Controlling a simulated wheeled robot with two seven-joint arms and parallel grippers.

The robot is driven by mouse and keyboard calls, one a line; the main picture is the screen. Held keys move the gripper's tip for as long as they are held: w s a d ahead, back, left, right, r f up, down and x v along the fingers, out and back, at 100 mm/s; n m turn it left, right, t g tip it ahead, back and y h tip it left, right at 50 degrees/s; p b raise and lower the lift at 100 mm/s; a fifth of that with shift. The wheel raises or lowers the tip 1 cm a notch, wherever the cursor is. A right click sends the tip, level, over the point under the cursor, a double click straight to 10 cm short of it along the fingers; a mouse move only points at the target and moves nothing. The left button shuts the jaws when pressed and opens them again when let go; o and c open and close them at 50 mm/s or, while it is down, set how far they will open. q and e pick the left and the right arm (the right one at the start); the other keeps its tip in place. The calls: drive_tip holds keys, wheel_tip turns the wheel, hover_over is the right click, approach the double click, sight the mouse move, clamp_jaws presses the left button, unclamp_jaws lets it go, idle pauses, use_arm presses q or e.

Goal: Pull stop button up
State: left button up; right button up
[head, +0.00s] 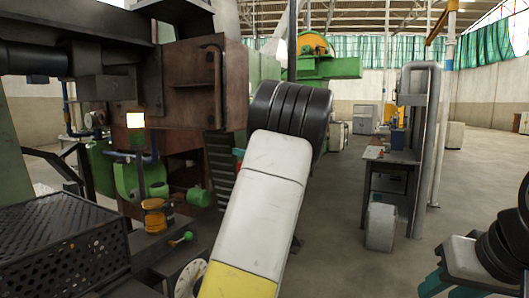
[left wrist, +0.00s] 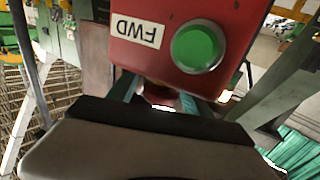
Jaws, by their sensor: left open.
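In the left wrist view a red control box (left wrist: 150,50) fills the top middle. It carries a white FWD label (left wrist: 137,30) and a round green button (left wrist: 198,46). My left gripper (left wrist: 158,92) is just below the box in that picture, with its two teal fingers apart. A small dark reddish shape shows between the fingers, but I cannot tell whether it is the stop button. No clearly visible stop button shows. In the head view my left arm hides most of its gripper and the box.
A rusty furnace housing (head: 190,85) stands close on the left, with a perforated dark metal box (head: 62,245) below it. A grey workbench (head: 390,160) and a post stand to the right. Open floor (head: 340,215) lies between.

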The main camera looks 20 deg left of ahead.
use_arm(q)
drive_tip(key=shift+w+a, duration=0.15)
drive_tip(key=shift+a, duration=0.05)
drive_tip(key=shift+c, duration=0.2)
clamp_jaws()
drive_tip(key=shift+r, duration=0.7)
drive_tip(key=shift+o, duration=0.2)
unclamp_jaws()
drive_tip(key=v, duration=0.8)
